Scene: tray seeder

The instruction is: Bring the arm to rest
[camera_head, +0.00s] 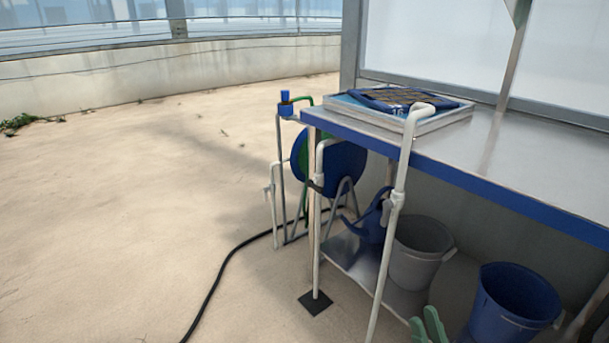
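Two pale green finger-like tips, which look like my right gripper (427,326), stick up at the bottom edge, right of centre. They stand close side by side, in front of the grey bucket and the blue bucket as seen from here. Nothing shows between them. Whether a gap separates them is too small to tell, and the rest of the gripper is cut off by the frame. My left gripper is not in view.
A metal bench (520,160) with a blue edge holds a shallow tray (440,122). White pipes (393,215) stand before it. Below are a grey bucket (415,255) and a blue bucket (508,305). A black hose (225,265) crosses the floor. Floor at left is clear.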

